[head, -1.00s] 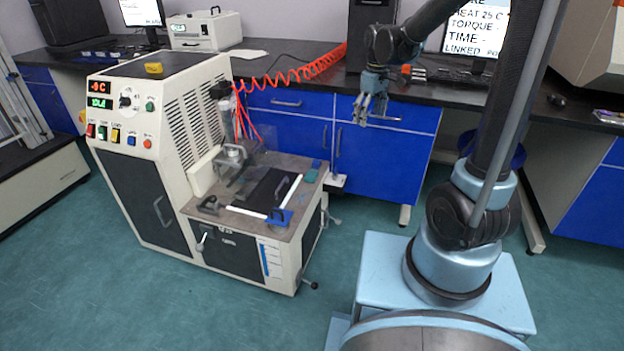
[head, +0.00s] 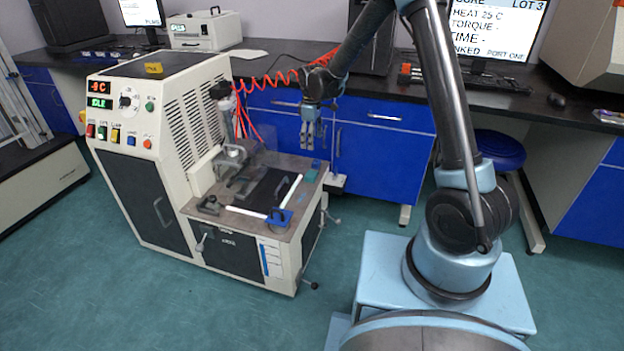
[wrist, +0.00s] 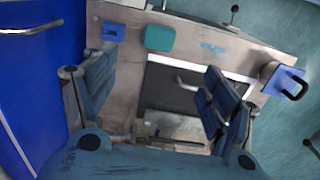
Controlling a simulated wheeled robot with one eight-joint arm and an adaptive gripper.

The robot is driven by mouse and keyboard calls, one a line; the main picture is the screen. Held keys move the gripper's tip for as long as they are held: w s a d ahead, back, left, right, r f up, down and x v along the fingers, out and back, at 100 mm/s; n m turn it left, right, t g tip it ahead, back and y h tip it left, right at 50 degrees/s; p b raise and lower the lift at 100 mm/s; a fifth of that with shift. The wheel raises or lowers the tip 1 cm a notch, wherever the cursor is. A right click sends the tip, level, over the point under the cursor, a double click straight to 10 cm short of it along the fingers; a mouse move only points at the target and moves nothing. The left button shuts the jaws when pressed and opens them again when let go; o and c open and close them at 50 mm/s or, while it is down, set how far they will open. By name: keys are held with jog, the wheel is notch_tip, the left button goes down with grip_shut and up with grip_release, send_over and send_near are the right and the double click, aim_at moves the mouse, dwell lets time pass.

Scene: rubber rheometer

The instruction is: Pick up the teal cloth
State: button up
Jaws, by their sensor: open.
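The teal cloth (wrist: 160,38) is a small folded-looking square lying flat on the machine's worktop in the wrist view, beyond my fingertips. In the head view the cloth (head: 310,176) is a small patch near the worktop's back right edge. My gripper (head: 307,146) hangs above that back edge, fingers pointing down. In the wrist view my gripper (wrist: 158,62) is open and empty, its two fingers spread wide. The cloth lies in line with the gap between them and is not touched.
A blue block (wrist: 113,32) lies left of the cloth. Blue cabinets (head: 380,160) stand behind. An orange coiled hose (head: 270,82) runs near my arm.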

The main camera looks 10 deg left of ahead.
send_over(311, 174)
jog(key=f, duration=1.1)
jog(key=shift+d+f, duration=0.25)
jog(key=shift+a+f, duration=0.2)
jog(key=shift+f, duration=2.4)
jog(key=c, duration=1.1)
jog(key=shift+o, duration=0.2)
notch_tip(311, 174, up, 10)
